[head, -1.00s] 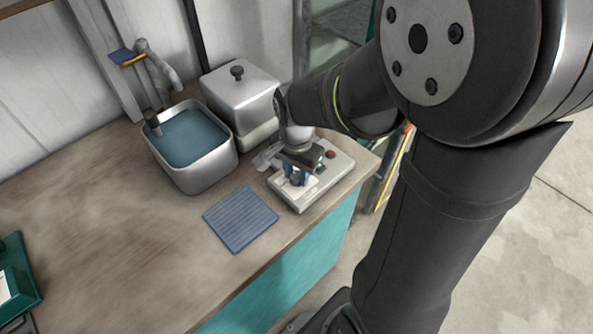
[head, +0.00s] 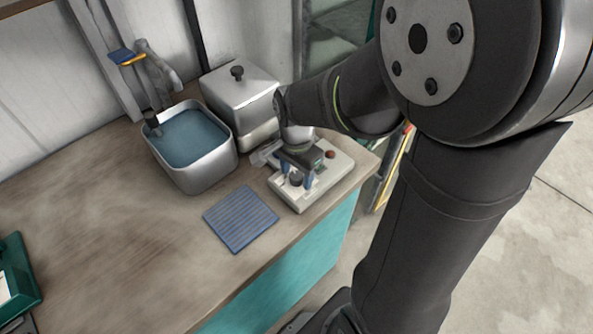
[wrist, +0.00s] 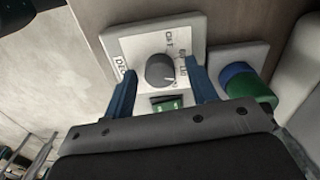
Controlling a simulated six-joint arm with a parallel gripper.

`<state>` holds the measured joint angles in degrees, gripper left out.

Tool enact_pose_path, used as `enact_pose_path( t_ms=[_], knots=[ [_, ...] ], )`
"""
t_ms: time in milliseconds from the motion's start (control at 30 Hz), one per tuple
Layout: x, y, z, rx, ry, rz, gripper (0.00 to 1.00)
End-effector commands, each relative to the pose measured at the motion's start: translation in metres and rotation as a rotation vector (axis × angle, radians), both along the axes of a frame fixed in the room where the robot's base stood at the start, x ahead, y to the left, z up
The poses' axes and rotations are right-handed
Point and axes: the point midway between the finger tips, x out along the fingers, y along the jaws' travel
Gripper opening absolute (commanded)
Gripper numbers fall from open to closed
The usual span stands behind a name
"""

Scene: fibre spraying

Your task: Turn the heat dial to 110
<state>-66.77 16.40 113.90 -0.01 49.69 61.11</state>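The heat dial (wrist: 160,71) is a round dark grey knob on a white plate with printed labels. It also shows in the head view (head: 296,180) on the pale control box (head: 337,170). The dial's marks are too blurred to read a setting. My gripper (wrist: 159,68) has blue fingers, one at each side of the dial, with visible gaps between fingers and knob. It is open and empty. In the head view my gripper (head: 297,172) hangs over the box, just behind the dial. A green-lit switch (wrist: 166,103) sits below the dial in the wrist view.
A red knob (head: 330,154) is on the box's right. A water-filled metal basin (head: 228,160) and a lidded metal container (head: 240,90) stand behind and left. A blue ribbed mat (head: 240,218) lies in front. A blue-and-green round part (wrist: 245,84) is close to the right finger.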

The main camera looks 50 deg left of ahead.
Motion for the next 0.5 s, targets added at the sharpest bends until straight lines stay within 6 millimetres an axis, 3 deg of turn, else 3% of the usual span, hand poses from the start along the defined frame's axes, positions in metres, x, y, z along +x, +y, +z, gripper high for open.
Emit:
enact_pose_path(
  t_ms=[300, 500],
  knots=[
    [0.0, 0.0, 0.004, 0.001, -0.001, 0.0, 0.52],
    [0.0, 0.001, 0.032, 0.005, -0.002, 0.0, 0.52]
  ],
)
